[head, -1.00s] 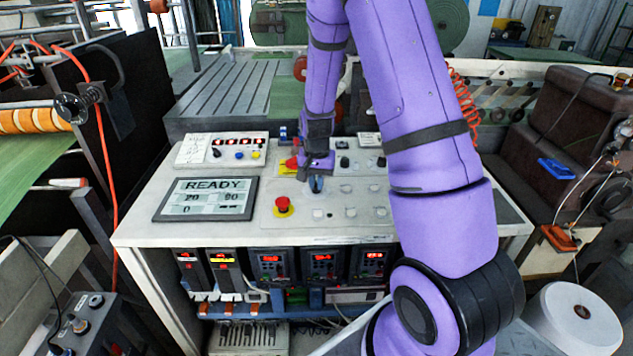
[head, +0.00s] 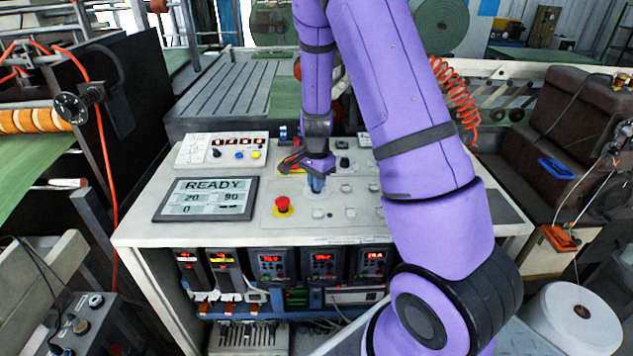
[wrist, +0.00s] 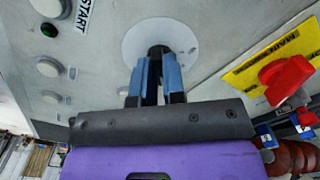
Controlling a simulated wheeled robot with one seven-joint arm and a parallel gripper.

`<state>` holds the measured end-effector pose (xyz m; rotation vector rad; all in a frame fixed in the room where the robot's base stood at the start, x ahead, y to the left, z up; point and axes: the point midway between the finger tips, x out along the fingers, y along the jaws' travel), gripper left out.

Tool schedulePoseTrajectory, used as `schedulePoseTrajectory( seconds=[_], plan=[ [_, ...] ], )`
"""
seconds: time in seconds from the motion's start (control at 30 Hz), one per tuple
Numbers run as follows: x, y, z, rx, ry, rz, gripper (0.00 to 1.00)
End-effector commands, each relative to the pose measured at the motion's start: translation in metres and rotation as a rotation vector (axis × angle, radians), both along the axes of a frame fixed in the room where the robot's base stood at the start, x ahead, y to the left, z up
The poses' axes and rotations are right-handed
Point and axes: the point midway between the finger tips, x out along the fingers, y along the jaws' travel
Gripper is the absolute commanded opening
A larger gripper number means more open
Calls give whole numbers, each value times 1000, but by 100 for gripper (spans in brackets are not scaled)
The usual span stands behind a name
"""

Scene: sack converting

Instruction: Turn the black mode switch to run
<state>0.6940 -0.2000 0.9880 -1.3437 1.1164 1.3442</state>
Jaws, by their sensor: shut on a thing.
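The black mode switch (wrist: 158,50) sits on a round pale plate (wrist: 185,38) in the wrist view. My gripper's two blue fingertips (wrist: 154,75) are closed around it, one on each side. Only the top of the knob shows between them, and I cannot read any position marks. In the head view my gripper (head: 316,185) points down onto the control panel (head: 335,222), and its fingers hide the switch.
A red rotary handle (wrist: 287,78) on a yellow plate (wrist: 255,75) is close on the right in the wrist view. White buttons (wrist: 50,67) are on the left. A red mushroom button (head: 283,204) stands left of my gripper, beside the READY display (head: 207,199).

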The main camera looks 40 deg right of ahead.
Motion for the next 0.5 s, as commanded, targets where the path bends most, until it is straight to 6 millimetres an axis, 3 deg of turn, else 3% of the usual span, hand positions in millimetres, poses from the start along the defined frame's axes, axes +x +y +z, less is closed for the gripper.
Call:
schedulePoseTrajectory(
  seconds=[0.4, 0.43, 0.5],
  plan=[
    [1, 0, 0, 0, -1, -10, 0],
    [1, 0, 0, 0, -2, -10, 13],
    [1, 0, 0, 0, -1, -10, 29]
  ],
)
